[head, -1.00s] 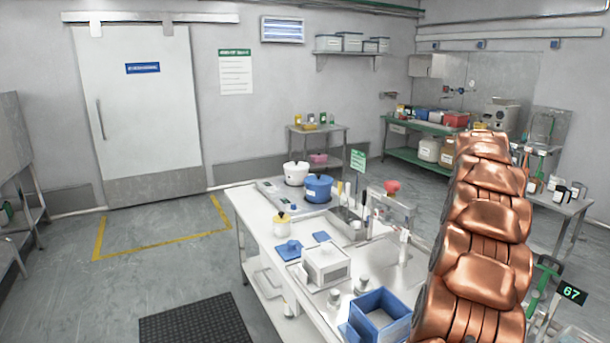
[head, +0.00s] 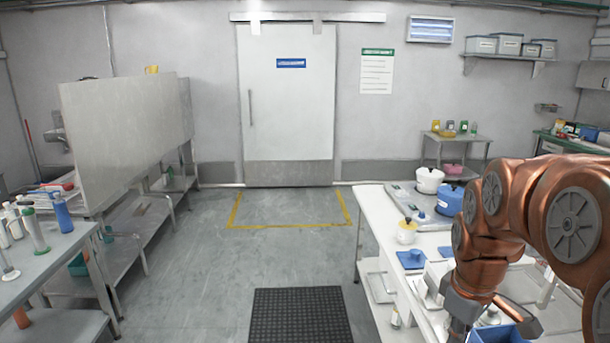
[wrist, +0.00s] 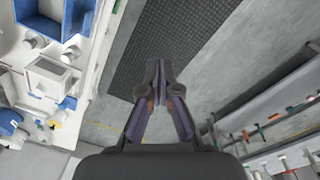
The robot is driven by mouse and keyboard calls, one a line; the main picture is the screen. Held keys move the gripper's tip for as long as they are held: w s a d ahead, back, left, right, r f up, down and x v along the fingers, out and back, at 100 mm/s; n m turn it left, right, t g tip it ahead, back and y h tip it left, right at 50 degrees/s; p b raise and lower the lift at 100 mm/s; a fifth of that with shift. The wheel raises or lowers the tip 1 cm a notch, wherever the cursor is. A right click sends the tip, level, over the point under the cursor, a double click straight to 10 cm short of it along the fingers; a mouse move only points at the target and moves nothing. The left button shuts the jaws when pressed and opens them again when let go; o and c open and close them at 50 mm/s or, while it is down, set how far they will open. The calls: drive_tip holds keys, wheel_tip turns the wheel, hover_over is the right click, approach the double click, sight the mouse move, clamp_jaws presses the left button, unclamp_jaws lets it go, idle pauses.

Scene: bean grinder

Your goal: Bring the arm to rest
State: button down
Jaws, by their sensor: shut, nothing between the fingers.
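My gripper (wrist: 155,82) shows in the wrist view with its two fingers together and nothing between them. It hangs over open floor beside the white worktable (head: 371,225). In the head view my copper arm is folded at the right, in front of the worktable. The fingertips are hard to make out there.
The worktable holds a white pot (head: 430,181), a blue pot (head: 449,200) and a blue bin (head: 497,335). A black mat (head: 300,315) lies on the floor. A grey bench (head: 50,250) with bottles stands at the left.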

drive_tip(key=s+a+f+m+g, duration=0.1)
drive_tip(key=s+a+f+m, duration=0.2)
drive_tip(key=s+a, duration=0.3)
drive_tip(key=s+a+f+m+g, duration=0.1)
drive_tip(key=s+a+f+m, duration=0.2)
drive_tip(key=s, duration=0.9)
drive_tip(key=a, duration=0.3)
drive_tip(key=shift+s+f+y, duration=0.3)
drive_tip(key=shift+f, duration=0.05)
